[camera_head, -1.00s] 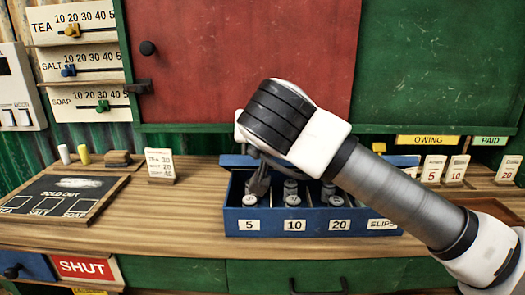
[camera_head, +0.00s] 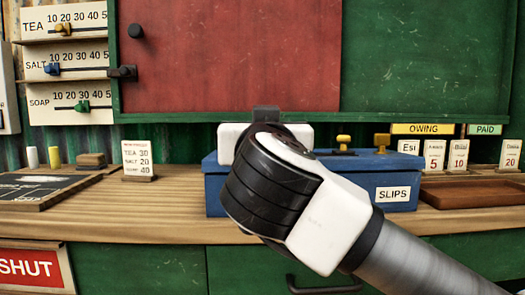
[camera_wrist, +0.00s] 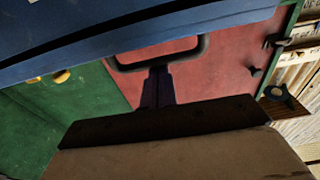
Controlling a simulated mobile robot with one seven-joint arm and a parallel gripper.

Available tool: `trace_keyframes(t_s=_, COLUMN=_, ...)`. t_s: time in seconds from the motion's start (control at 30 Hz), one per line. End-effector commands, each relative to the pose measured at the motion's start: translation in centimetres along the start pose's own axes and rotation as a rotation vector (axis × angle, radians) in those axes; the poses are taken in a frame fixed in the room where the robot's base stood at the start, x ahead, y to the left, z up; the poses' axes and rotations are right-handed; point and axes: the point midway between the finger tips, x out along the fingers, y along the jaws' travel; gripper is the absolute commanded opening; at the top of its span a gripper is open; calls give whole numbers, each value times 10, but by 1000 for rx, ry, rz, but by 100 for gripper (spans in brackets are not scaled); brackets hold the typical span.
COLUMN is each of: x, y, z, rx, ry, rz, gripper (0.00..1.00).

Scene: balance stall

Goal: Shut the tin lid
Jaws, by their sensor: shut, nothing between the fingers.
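The blue tin (camera_head: 306,194) stands on the counter with its SLIPS label facing me. Its blue lid (camera_head: 370,163) lies over the top, and the compartments are hidden. In the wrist view the blue tin fills the upper edge, crossed by a dark slit; I cannot tell whether the lid is fully down. A dark loop like a handle (camera_wrist: 160,64) adjoins the blue edge there. My gripper (camera_wrist: 158,85) is shut and empty, its fingers close to the loop; I cannot tell whether they touch. In the head view my wrist hides the tin's left front and the fingertips.
Two yellow knobs (camera_head: 343,140) show at the tin's back. A brown tray (camera_head: 470,194) and price cards (camera_head: 434,154) stand to the right. A card (camera_head: 138,158) and a dark slate (camera_head: 40,190) are at the left. Red and green panels rise behind.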

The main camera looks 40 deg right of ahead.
Motion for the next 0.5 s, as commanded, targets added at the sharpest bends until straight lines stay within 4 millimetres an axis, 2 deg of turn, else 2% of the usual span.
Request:
trace_keyframes(t_s=0.03, x=-2, y=0, z=9, rx=0, ry=14, rz=0, gripper=0)
trace_keyframes(t_s=0.5, x=-5, y=0, z=10, rx=1, ry=75, rz=-1, gripper=0)
